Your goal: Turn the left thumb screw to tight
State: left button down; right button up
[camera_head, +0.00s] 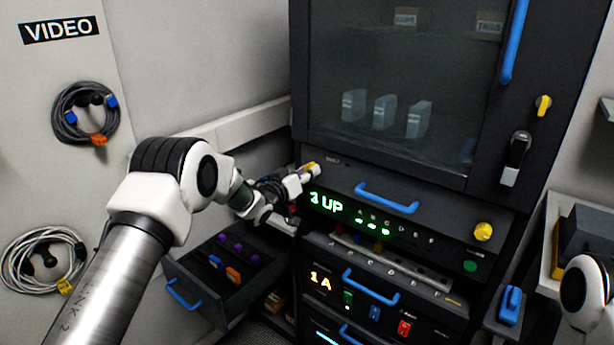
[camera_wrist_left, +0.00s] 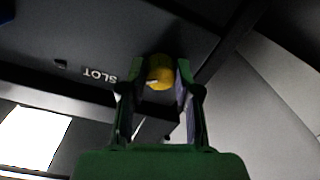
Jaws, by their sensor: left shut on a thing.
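The left thumb screw (camera_head: 312,168) is a yellow knob at the upper left corner of the dark rack unit with the green "3 UP" display. In the left wrist view the yellow knob (camera_wrist_left: 160,72) sits between the two fingers, with a small pale mark on its face. My left gripper (camera_head: 303,175) reaches in from the left and is shut on this knob, one finger on each side. The right thumb screw (camera_head: 483,231) is a yellow knob at the unit's right end, with nothing touching it. My right gripper is out of view.
A blue handle (camera_head: 387,197) is on the unit's front. Below is a second unit with a blue handle (camera_head: 370,286). An open drawer (camera_head: 190,262) holding purple and orange parts lies under my left arm. A glass door (camera_head: 395,80) is above. Coiled cables (camera_head: 42,262) hang at left.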

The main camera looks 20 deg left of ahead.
pick_arm(q)
jog(key=n+p, duration=0.1)
jog(key=n, duration=1)
jog(key=shift+r, duration=0.2)
dwell(0.4)
jog(key=c, duration=0.8)
grip_release()
jog(key=shift+a, duration=0.1)
jog(key=shift+f, duration=0.1)
jog(key=v, duration=1.2)
jog(key=shift+w+a, duration=0.1)
jog(key=shift+a, duration=0.1)
